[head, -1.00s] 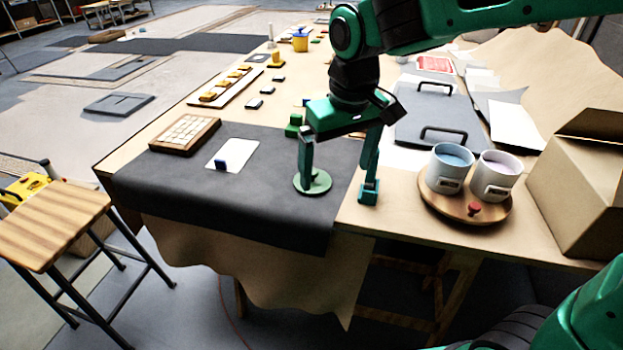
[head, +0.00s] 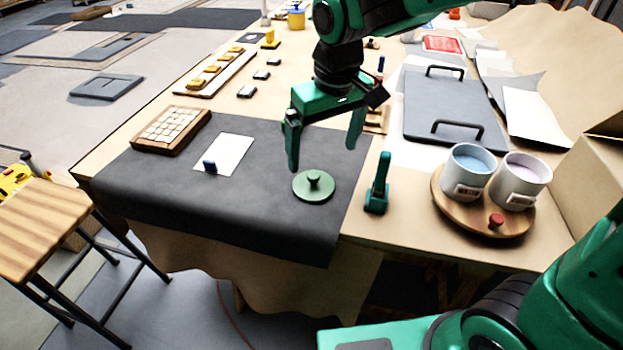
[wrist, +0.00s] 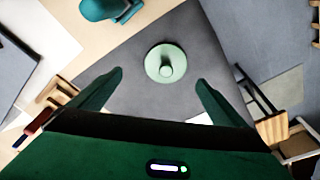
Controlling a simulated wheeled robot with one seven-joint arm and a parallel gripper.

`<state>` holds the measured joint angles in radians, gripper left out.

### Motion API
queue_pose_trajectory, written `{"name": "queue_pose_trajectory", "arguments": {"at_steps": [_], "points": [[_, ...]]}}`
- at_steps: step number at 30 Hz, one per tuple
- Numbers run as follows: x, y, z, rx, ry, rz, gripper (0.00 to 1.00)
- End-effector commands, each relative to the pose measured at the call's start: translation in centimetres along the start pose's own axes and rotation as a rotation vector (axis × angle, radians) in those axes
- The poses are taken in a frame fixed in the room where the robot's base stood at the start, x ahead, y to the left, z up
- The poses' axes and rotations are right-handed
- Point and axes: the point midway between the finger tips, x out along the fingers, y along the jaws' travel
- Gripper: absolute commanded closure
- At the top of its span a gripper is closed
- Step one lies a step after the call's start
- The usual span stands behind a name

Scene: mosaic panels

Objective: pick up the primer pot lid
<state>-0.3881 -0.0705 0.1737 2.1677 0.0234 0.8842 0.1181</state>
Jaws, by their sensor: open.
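The primer pot lid (head: 314,186) is a round green disc with a knob on top. It lies flat on the dark grey mat (head: 262,215), near the mat's right edge. In the wrist view the lid (wrist: 166,63) appears pale green, ahead of the fingertips and roughly centred between them. My gripper (head: 322,158) is open and empty, above and slightly behind the lid in the head view, apart from it. Two pots (head: 468,172) with blue and pale lilac contents stand on a round wooden tray (head: 452,208) at the right.
A teal upright tool (head: 378,184) stands just right of the mat, near the lid. A wooden tile tray (head: 172,129) and white card (head: 222,155) lie to the left. A grey board with handles (head: 455,108) lies behind right. The mat around the lid is clear.

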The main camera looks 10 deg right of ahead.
Motion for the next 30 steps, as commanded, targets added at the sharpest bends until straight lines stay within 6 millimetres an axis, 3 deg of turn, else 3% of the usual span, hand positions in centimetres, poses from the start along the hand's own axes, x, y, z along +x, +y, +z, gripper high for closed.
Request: {"name": "queue_pose_trajectory", "arguments": {"at_steps": [4,11,21,30], "points": [[2.3,-0.6,0.0,-0.01,-0.004,-0.002,0.04],[3.7,-0.9,-0.2,-0.014,-0.001,-0.002,0.04],[8.0,-1.7,-0.5,-0.015,-0.002,-0.002,0.04],[8.6,-1.6,-0.5,-0.015,0.001,-0.002,0.04]]}}
